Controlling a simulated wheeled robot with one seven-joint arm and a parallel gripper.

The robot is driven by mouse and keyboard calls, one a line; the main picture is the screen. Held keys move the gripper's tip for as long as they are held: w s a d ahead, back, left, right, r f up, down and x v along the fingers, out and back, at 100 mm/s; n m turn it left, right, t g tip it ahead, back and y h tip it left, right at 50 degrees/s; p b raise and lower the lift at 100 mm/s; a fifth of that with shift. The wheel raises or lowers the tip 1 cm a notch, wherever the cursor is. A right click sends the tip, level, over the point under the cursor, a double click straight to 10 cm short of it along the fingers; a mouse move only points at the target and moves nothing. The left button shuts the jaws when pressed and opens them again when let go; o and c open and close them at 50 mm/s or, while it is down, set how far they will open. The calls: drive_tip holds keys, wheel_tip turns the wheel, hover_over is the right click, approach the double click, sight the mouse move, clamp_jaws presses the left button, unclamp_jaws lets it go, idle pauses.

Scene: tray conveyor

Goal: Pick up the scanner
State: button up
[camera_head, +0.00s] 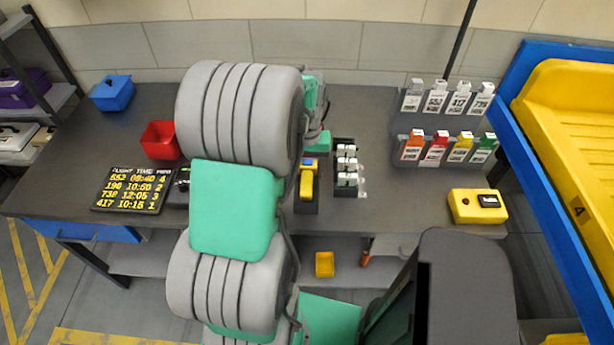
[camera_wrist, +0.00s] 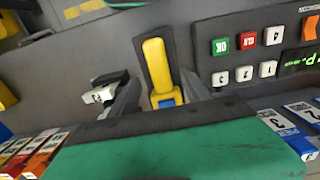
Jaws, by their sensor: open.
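The scanner (camera_head: 306,184) is yellow with a blue part at one end. It sits in a dark holder on the grey table, just right of my arm in the head view. In the wrist view the scanner (camera_wrist: 157,66) lies near the middle, with its blue end towards my gripper. My gripper (camera_wrist: 161,92) is open, its dark fingers apart to the left and right of the scanner's near end. I cannot tell the height left between fingers and scanner. In the head view my arm hides part of the table left of the scanner.
A rack with white items (camera_head: 346,165) stands close right of the scanner. A keypad (camera_wrist: 245,55) lies on its other side. Tag racks (camera_head: 445,120), a yellow device (camera_head: 478,206), a flight board (camera_head: 132,189), a red bin (camera_head: 160,140) and a blue bin (camera_head: 112,93) share the table.

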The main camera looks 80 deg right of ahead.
sight(307, 179)
wheel_tip(307, 179, down, 4)
drive_tip(key=shift+p, duration=0.35)
drive_tip(key=shift+c, duration=0.6)
clamp_jaws()
drive_tip(key=shift+r, duration=0.1)
